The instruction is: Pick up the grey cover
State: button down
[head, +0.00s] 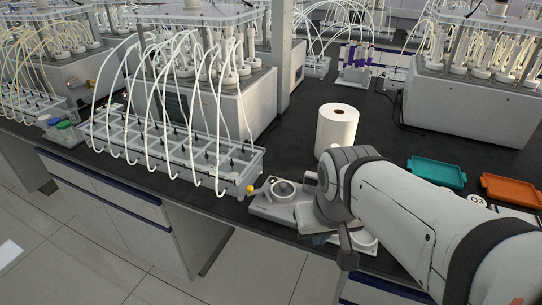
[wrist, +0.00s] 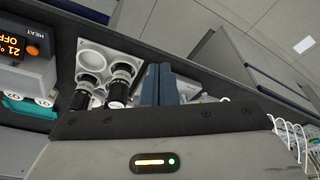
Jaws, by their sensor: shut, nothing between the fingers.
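A grey round cover-like piece with a knob (head: 283,190) sits on a light grey flat base (head: 268,208) near the bench's front edge in the head view. I cannot be sure that it is the grey cover. My gripper (wrist: 158,84) shows in the wrist view with its two blue-grey fingers together, shut and empty. They point at the bench, beside a white holder (wrist: 113,57) with two black-and-silver cylinders (wrist: 90,82). A pale piece (wrist: 189,89) is partly hidden behind the fingers. In the head view my arm hides most of the gripper and the bench below it.
A white paper roll (head: 336,132) stands behind my arm. A teal tray (head: 437,172) and an orange tray (head: 512,190) lie at the right. A tubed rack (head: 180,160) and a yellow ball (head: 250,189) are at the left. A heater (wrist: 22,48) shows in the wrist view.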

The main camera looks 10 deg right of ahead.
aim_at(283, 189)
jog(key=z, duration=3.45)
jog(key=k, duration=1.75)
jog(key=u, duration=1.3)
jog(key=i, duration=0.9)
jog(key=z, duration=0.05)
